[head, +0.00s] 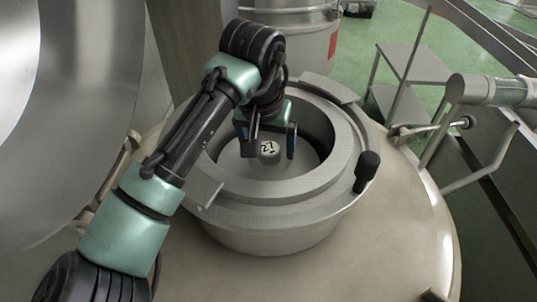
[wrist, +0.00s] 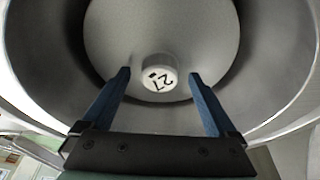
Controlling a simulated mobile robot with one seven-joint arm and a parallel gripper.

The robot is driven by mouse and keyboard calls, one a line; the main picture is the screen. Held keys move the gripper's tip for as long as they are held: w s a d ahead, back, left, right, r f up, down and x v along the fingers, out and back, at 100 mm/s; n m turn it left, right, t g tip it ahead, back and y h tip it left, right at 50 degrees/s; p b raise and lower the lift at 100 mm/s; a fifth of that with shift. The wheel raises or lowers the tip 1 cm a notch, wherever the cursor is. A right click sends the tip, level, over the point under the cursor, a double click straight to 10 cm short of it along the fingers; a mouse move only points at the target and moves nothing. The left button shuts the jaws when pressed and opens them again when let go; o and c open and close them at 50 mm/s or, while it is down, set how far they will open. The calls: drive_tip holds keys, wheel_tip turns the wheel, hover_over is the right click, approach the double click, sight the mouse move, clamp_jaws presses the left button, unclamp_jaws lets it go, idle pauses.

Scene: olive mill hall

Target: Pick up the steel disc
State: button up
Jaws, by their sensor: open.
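The steel disc (head: 236,163) lies flat and low inside a round steel collar. It is pale grey, with a short round knob (head: 268,150) standing up at its middle. The knob's pale top carries dark marks that look like a number, perhaps 27. In the wrist view the disc (wrist: 160,25) fills the collar's opening and its knob (wrist: 159,80) shows between my fingers. My gripper (head: 269,157) is open and points down into the collar, its blue fingers on either side of the knob. Gaps show between knob and fingers in the wrist view. My gripper partly hides the disc.
The thick collar (head: 285,225) surrounds my gripper closely, with a black-knobbed lever (head: 367,170) on its right side. A large curved steel surface (head: 60,120) stands at left. A railing and pipe (head: 490,90) are at right. The domed vessel top (head: 390,235) in front is clear.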

drive_tip(key=shift+f, duration=0.1)
drive_tip(key=shift+c, duration=0.3)
clamp_jaws()
